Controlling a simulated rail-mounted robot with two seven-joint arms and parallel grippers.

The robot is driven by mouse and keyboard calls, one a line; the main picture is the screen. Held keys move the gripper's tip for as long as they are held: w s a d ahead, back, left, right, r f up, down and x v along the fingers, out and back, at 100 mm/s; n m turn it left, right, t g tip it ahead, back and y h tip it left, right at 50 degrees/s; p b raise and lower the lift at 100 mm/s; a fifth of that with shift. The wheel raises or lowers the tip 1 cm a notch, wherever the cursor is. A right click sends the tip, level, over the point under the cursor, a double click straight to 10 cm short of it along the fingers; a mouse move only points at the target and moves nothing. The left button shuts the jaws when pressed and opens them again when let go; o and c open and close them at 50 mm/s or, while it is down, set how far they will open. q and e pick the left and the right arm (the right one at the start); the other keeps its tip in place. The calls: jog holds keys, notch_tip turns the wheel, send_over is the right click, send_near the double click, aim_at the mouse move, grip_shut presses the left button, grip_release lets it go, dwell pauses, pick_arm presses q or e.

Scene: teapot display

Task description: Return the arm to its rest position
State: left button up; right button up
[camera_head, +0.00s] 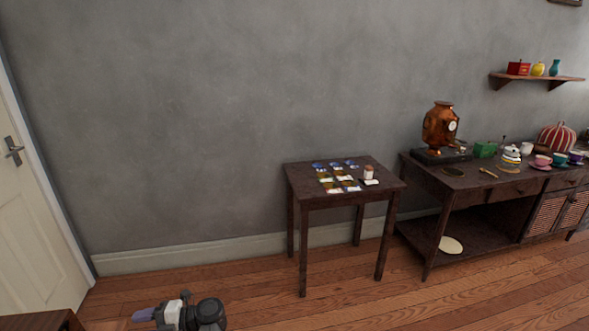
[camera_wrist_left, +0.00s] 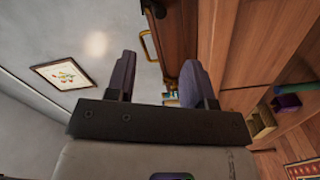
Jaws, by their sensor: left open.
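My left gripper (camera_head: 143,314) is low at the bottom left of the head view, above the wooden floor and well away from the small table. Its two fingers stand apart in the left wrist view (camera_wrist_left: 160,82), with nothing between them. My right arm and gripper are in neither view.
A long dark sideboard (camera_head: 470,190) with a copper urn (camera_head: 440,127), cups and a striped cosy is at right. A white door (camera_head: 30,190) is at left. The floor between is clear.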

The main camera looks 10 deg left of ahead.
pick_arm(q)
jog(key=w+d+r+m+t+h, duration=0.1)
jog(key=w+r+m+t, duration=0.2)
jog(key=w+m+t, duration=0.45)
jog(key=w+r+m+t+h, duration=0.1)
jog(key=w+r+m+t, duration=0.35)
jog(key=w+t, duration=0.55)
jog(key=s+d+r+m+t+h, duration=0.2)
jog(key=d+r+m+t+h, duration=0.75)
jog(key=m+h, duration=0.6)
jog(key=s+d+f+m+g+p, duration=0.35)
jog(key=s+f+g+p, duration=0.2)
jog(key=s, duration=1.05)
jog(key=s+d+f+m+g+p, duration=0.35)
jog(key=s+f+g, duration=0.25)
jog(key=s, duration=1)
jog(key=s+d+f+m+g+p, duration=0.35)
jog(key=s+f+g+p, duration=0.2)
jog(key=s, duration=1.15)
notch_tip(320, 180, up, 38)
jog(key=p, duration=3.7)
jog(key=shift+w+d, duration=0.3)
